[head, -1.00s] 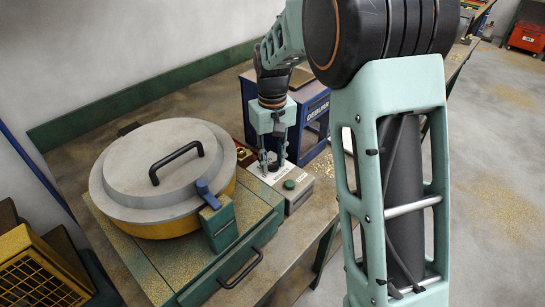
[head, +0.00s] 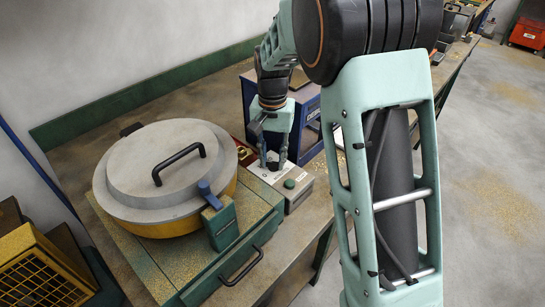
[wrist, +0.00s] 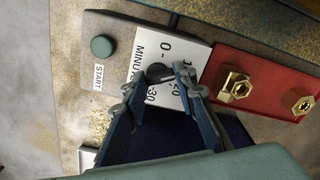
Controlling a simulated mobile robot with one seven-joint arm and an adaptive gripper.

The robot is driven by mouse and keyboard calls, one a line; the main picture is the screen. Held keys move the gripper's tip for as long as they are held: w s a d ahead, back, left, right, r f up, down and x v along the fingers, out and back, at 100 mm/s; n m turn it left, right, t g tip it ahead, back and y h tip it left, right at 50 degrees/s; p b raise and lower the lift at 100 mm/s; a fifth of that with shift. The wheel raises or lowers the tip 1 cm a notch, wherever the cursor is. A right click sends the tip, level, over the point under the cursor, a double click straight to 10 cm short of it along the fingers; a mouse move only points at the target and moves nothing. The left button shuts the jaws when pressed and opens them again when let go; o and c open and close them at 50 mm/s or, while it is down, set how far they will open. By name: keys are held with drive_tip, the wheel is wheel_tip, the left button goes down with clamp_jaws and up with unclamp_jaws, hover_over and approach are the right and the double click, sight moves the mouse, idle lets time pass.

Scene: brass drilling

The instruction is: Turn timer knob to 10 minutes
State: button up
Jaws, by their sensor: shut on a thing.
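The timer box (head: 297,194) stands on the bench right of the round lidded drum, with a green start button (head: 290,184). In the wrist view its white dial plate (wrist: 150,50) reads MINUTES, with 0, 20 and 30 legible; the 10 mark is partly hidden by a finger. The small dark timer knob (wrist: 158,74) sits in the plate's middle. My gripper (wrist: 156,80) points down over the plate, its fingers on either side of the knob and shut on it. I cannot clearly tell which mark the knob points to. My gripper also shows in the head view (head: 273,163).
A red plate with brass hex fittings (wrist: 240,88) lies beside the timer. The grey drum lid (head: 150,165) with a black handle is to the left. A blue deburring machine (head: 312,125) stands close behind my gripper. The bench edge is near on the right.

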sight(273, 162)
idle(0.4)
drive_tip(key=o, duration=1.1)
drive_tip(key=shift+r, duration=0.1)
wheel_tip(273, 162, up, 12)
